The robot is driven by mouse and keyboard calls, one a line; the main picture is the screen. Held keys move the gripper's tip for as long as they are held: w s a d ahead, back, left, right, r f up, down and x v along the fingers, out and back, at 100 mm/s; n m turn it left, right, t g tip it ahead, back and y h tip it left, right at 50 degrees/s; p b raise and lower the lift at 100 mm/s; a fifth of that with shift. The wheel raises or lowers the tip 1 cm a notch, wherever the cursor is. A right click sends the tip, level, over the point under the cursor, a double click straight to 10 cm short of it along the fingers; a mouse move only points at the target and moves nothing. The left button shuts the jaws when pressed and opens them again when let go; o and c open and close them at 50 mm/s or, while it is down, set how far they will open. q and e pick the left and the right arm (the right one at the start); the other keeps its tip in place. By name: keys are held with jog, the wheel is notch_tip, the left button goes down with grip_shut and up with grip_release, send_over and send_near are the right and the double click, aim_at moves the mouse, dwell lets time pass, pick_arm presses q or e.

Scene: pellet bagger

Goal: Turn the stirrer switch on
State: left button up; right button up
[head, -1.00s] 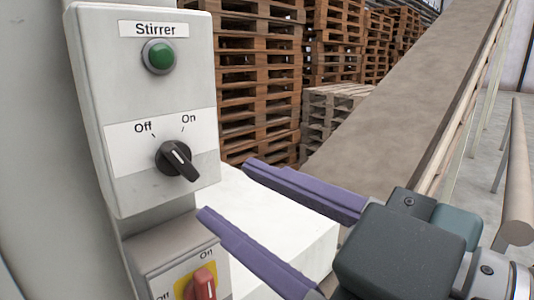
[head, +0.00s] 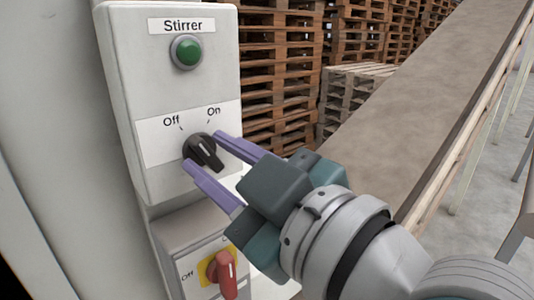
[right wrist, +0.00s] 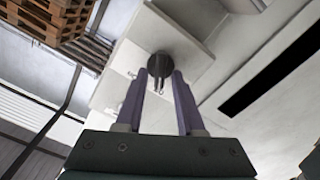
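The stirrer switch (head: 203,152) is a black rotary knob below the green button on the grey Stirrer box (head: 165,95). Its grip lies along a line from upper left to lower right, in line with the "Off" mark. My right gripper (head: 202,148) is open, with one purple finger at the knob's upper right and the other at its lower left. In the right wrist view the knob (right wrist: 160,65) shows between and just beyond the fingertips (right wrist: 159,73). I cannot tell whether the fingers touch it. My left gripper is out of view.
A green button (head: 187,52) sits above the switch. A lower box carries a red rotary switch (head: 224,274) on a yellow plate, close under my right gripper. Stacked wooden pallets (head: 278,80) and a sloping conveyor (head: 430,100) stand behind to the right.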

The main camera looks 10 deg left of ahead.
grip_shut()
jog(key=shift+m, duration=0.3)
dwell(0.3)
jog(key=m+b, duration=0.1)
jog(key=m, duration=0.4)
jog(key=shift+w+d, duration=0.1)
jog(key=m, duration=0.6)
jog(key=shift+w+d, duration=0.1)
jog(key=shift+w, duration=0.05)
jog(key=shift+m, duration=0.3)
jog(key=shift+o, duration=1)
grip_release()
jog(key=shift+d, duration=0.1)
